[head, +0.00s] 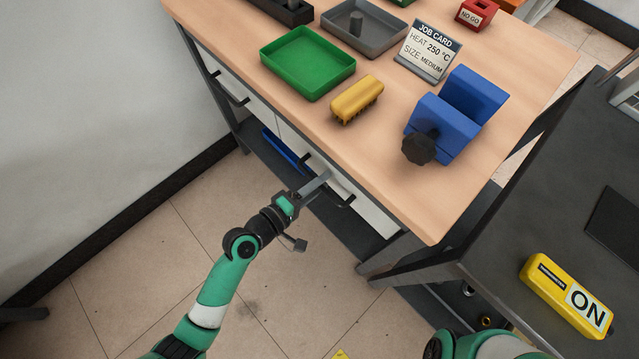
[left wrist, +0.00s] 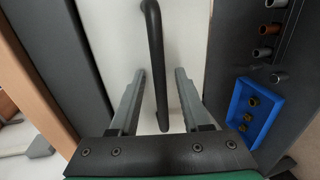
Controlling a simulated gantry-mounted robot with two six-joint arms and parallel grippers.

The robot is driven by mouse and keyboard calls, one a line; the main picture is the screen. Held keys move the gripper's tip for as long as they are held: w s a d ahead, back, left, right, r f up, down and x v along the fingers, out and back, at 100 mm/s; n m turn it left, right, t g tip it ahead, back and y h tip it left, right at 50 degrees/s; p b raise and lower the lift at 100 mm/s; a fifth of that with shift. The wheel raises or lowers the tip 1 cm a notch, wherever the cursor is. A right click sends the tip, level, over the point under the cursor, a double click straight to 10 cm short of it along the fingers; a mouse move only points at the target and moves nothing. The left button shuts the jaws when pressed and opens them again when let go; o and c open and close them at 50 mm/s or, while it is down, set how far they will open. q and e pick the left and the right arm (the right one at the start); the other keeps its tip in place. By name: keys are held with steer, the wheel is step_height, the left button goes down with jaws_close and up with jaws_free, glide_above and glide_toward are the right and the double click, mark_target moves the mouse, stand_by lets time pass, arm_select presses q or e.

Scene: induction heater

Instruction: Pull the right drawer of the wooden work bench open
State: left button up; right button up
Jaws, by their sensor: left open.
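The wooden work bench (head: 390,165) has white drawers under its top. The right drawer (head: 372,213) looks shut, its front in line under the bench edge. Its dark bar handle (head: 343,192) is partly hidden by my left gripper (head: 318,183). In the left wrist view the handle (left wrist: 154,45) runs between the two grey fingers of the left gripper (left wrist: 160,74), with a gap on each side. The left gripper is open around the handle and not closed on it. My right gripper is out of view.
A green tray (head: 308,85), a yellow brush-like block (head: 357,98) and a blue fixture (head: 440,125) stand on the bench. A lower shelf with a blue bin (left wrist: 255,112) is below the drawers. A dark table (head: 560,190) stands at right. The floor at left is clear.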

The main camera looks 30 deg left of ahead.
arm_select(q)
jaws_close()
stand_by(1.4)
